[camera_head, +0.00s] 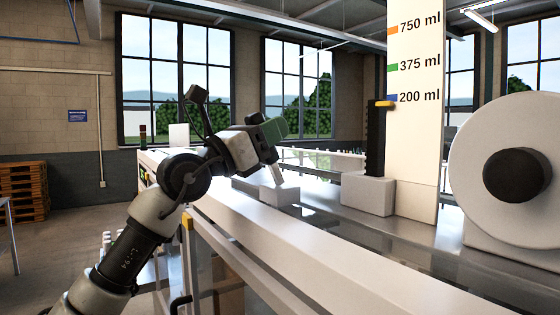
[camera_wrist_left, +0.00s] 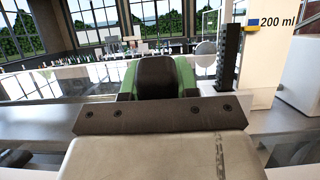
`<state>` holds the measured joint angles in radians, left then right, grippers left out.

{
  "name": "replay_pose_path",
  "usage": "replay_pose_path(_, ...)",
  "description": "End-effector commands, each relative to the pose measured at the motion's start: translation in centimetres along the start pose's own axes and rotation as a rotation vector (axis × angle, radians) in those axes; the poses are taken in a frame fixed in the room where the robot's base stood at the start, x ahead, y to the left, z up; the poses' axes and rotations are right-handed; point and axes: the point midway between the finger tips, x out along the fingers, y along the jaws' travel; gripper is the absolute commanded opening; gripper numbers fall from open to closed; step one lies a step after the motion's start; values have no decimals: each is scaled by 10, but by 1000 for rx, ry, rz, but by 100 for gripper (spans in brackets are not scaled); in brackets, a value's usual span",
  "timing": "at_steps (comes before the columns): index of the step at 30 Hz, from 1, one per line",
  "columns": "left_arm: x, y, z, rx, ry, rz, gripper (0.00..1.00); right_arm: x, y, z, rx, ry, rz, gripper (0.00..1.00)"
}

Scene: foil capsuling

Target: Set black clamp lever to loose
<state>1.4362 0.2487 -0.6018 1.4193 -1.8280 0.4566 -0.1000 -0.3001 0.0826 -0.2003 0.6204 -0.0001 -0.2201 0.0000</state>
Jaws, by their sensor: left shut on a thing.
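My left gripper (camera_head: 276,178) reaches in from the left in the head view and points down at a small white block (camera_head: 281,197) on the machine top. It is shut on what seems to be the black clamp lever, but the fingers and gripper body hide the lever, so its setting cannot be told. In the left wrist view, the green and black gripper body (camera_wrist_left: 157,77) covers the fingertips and what they hold. My right gripper is in neither view.
A tall scale board (camera_head: 412,150) marked 750, 375 and 200 ml stands right of the gripper. Beside it, a black toothed column (camera_head: 376,145) rises from a white base (camera_head: 368,194), with a yellow pointer (camera_head: 385,104) near 200 ml. A large white disc (camera_head: 480,165) stands farther right.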

Motion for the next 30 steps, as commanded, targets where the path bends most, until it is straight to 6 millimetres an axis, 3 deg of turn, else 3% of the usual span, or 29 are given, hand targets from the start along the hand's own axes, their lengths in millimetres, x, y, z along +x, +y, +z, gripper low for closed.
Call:
replay_pose_path(1, -6, 0, -8, -2, -30, 0, 0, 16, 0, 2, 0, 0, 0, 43)
replay_pose_path(9, -16, 0, -4, -1, -151, 0, 0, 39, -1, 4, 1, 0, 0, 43)
replay_pose_path(27, -18, 0, -1, 0, -191, 0, 0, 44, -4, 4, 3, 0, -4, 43)
replay_pose_path(28, -18, 0, -1, 0, -191, 0, 33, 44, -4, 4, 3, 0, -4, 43)
replay_pose_path(30, -18, 0, -1, 0, -191, 0, 43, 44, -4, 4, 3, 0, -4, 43)
